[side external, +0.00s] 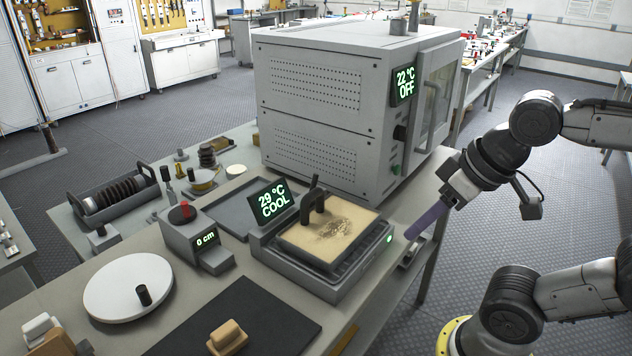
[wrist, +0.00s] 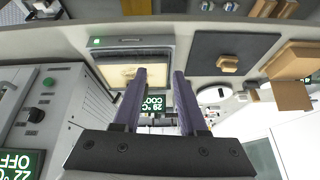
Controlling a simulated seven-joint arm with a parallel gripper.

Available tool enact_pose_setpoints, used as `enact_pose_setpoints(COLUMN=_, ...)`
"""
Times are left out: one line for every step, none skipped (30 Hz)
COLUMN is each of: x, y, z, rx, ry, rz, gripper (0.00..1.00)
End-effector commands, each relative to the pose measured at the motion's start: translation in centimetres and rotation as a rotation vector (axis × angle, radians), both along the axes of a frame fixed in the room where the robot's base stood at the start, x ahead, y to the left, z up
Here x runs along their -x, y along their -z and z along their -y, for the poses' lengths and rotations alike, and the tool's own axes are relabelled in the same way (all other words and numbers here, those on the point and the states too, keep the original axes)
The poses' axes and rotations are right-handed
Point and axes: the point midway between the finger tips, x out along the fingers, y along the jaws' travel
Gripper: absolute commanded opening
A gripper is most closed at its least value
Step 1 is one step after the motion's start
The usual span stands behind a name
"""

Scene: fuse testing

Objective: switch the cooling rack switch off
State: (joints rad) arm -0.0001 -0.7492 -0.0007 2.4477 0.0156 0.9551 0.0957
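The cooling rack (side external: 345,284) is a grey box with a sandy-coloured top on the bench; its display (side external: 273,202) reads 29 °C COOL. A small green-lit switch (side external: 388,239) sits at its right corner. In the wrist view, which is upside down, the rack (wrist: 130,52) is ahead of my fingers and the green switch (wrist: 96,41) is at its upper left. My gripper (side external: 411,235) has purple fingers pointing down-left, close to the right of the switch. The wrist view shows the fingers (wrist: 160,73) apart with nothing between them.
A large grey oven (side external: 310,95) stands behind the rack; its display reads 22 °C OFF. A dark, arched handle-like part (side external: 316,195) stands above the rack's top. A small grey metal piece (side external: 412,252) lies near the bench edge. A black mat (side external: 265,312) lies left of the rack.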

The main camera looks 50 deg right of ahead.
Motion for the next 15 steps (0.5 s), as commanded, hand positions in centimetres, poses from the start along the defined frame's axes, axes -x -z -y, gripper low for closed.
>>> enact_pose_setpoints(x=-0.8, y=-1.6, z=-0.1, rx=-0.022, ry=0.025, rz=0.015, gripper=0.50)
enact_pose_setpoints(x=-1.3, y=-2.5, z=-0.2, rx=-0.036, ry=0.045, rz=0.015, gripper=0.50)
enact_pose_setpoints(x=-2.2, y=-3.6, z=-0.2, rx=-0.056, ry=0.074, rz=0.014, gripper=0.50)
enact_pose_setpoints(x=-2.9, y=-4.5, z=-0.2, rx=-0.071, ry=0.097, rz=0.010, gripper=0.50)
enact_pose_setpoints(x=-3.7, y=-5.4, z=-0.2, rx=-0.087, ry=0.123, rz=0.007, gripper=0.50)
enact_pose_setpoints(x=-4.9, y=-6.5, z=-0.1, rx=-0.107, ry=0.156, rz=0.000, gripper=0.50)
enact_pose_setpoints(x=-5.8, y=-7.4, z=0.1, rx=-0.121, ry=0.182, rz=-0.005, gripper=0.50)
enact_pose_setpoints(x=-6.8, y=-8.1, z=0.2, rx=-0.137, ry=0.208, rz=-0.012, gripper=0.50)
enact_pose_setpoints(x=-8.1, y=-9.0, z=0.4, rx=-0.156, ry=0.243, rz=-0.022, gripper=0.50)
enact_pose_setpoints(x=-9.2, y=-9.6, z=0.7, rx=-0.170, ry=0.268, rz=-0.031, gripper=0.50)
enact_pose_setpoints(x=-10.3, y=-10.2, z=1.0, rx=-0.183, ry=0.295, rz=-0.038, gripper=0.50)
enact_pose_setpoints(x=-11.8, y=-10.8, z=1.4, rx=-0.200, ry=0.330, rz=-0.050, gripper=0.50)
enact_pose_setpoints(x=-12.9, y=-11.2, z=1.8, rx=-0.213, ry=0.356, rz=-0.058, gripper=0.50)
enact_pose_setpoints(x=-14.1, y=-11.6, z=2.2, rx=-0.226, ry=0.381, rz=-0.068, gripper=0.50)
enact_pose_setpoints(x=-15.6, y=-11.9, z=2.8, rx=-0.241, ry=0.414, rz=-0.080, gripper=0.50)
